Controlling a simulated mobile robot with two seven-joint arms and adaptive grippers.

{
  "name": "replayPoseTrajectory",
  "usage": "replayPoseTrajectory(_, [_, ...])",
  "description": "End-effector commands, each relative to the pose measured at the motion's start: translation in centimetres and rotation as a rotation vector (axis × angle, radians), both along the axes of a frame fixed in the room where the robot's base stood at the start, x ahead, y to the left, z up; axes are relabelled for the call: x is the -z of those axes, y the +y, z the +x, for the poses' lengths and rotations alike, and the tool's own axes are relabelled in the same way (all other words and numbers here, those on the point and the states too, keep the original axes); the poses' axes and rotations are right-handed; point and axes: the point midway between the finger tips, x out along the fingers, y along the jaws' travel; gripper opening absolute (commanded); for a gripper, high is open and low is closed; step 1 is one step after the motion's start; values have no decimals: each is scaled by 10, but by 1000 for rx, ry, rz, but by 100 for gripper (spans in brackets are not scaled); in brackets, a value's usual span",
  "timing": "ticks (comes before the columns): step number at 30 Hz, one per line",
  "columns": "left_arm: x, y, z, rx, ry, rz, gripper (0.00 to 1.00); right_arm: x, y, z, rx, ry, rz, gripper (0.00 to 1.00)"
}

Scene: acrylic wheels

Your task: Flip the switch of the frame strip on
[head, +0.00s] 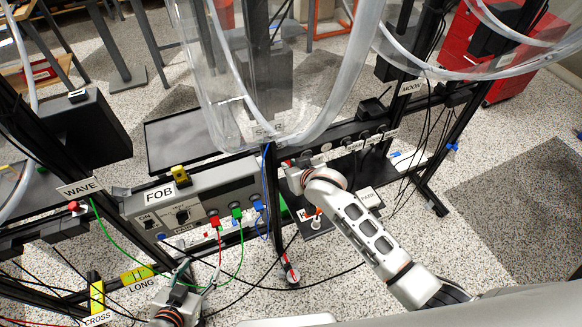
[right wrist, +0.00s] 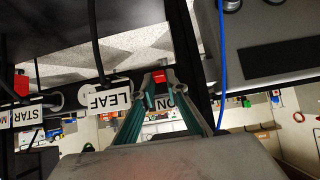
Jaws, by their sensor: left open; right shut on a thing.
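The frame strip (head: 352,131) is a black bar with several round sockets, mounted on the dark frame right of centre in the head view. The switch's tilt cannot be told. My left gripper (head: 182,274) is open low at the left, below the grey box.
A grey FOB box (head: 190,192) with red, green and blue plugs stands left of my right gripper. A blue cable (right wrist: 221,60) hangs beside the fingers. Black cables run near the LEAF label (right wrist: 109,99). Large clear acrylic wheels (head: 270,70) rise above the strip.

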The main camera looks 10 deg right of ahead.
Motion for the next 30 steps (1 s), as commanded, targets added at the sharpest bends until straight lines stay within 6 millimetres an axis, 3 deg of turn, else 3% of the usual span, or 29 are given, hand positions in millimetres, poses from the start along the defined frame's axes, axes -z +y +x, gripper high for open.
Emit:
replayPoseTrajectory(18, [1, 5, 0, 7, 0, 11, 54, -4, -1, 2, -3, 95, -35, 0])
replayPoseTrajectory(19, [0, 4, 0, 7, -1, 11, 54, -4, -1, 2, -2, 95, -34, 19])
replayPoseTrajectory(20, [0, 4, 0, 6, -1, 10, 54, -4, -1, 2, -2, 95, -34, 21])
replayPoseTrajectory(30, [2, 2, -2, -2, 4, 3, 54, -5, 0, 0, -3, 96, -32, 21])
